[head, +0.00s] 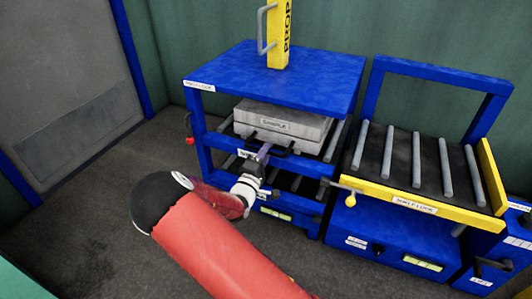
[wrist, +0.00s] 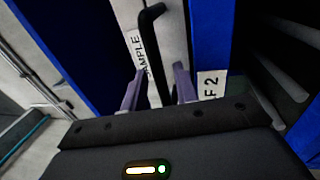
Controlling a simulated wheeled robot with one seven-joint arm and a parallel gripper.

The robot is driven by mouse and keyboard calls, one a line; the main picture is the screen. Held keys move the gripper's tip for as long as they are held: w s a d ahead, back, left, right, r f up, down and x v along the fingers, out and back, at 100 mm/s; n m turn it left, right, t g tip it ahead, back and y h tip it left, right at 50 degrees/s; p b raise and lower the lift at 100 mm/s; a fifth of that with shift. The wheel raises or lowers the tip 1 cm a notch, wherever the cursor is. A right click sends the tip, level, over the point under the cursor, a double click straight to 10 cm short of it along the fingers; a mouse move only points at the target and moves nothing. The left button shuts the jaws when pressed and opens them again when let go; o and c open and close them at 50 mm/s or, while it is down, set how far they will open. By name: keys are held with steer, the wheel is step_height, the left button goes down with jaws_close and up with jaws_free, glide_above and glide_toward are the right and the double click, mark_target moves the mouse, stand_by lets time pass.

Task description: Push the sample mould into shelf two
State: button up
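The sample mould (head: 283,112) is a grey block with a "SAMPLE" label, lying on rollers in the upper bay of the blue rack. It also shows in the wrist view (wrist: 172,50), with a black handle (wrist: 149,28) on its front. The shelf two label (head: 247,154) is on the blue edge below the mould and reads "F 2" in the wrist view (wrist: 211,85). My gripper (head: 264,152) is at the mould's front, by the handle. In the wrist view its two fingers (wrist: 160,72) are apart, with the handle's lower end between them. I cannot tell whether they touch it.
The rack's blue top (head: 290,75) overhangs the mould and carries a yellow post (head: 278,35). A lower roller shelf is below. A roller table (head: 400,160) with a yellow front edge and a blue frame stands at right. The floor at left (head: 80,220) is clear.

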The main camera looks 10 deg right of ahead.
mark_target(257, 148)
steer(key=shift+w+d+r, duration=0.1)
steer(key=shift+w+d, duration=0.2)
steer(key=shift+w, duration=0.1)
steer(key=shift+c, duration=0.4)
jaws_close()
steer(key=shift+a, duration=0.1)
steer(key=shift+w+a, duration=0.9)
steer(key=shift+a, duration=0.25)
steer(key=shift+w+a, duration=0.1)
steer(key=shift+a, duration=0.05)
steer(key=shift+o, duration=0.4)
jaws_free()
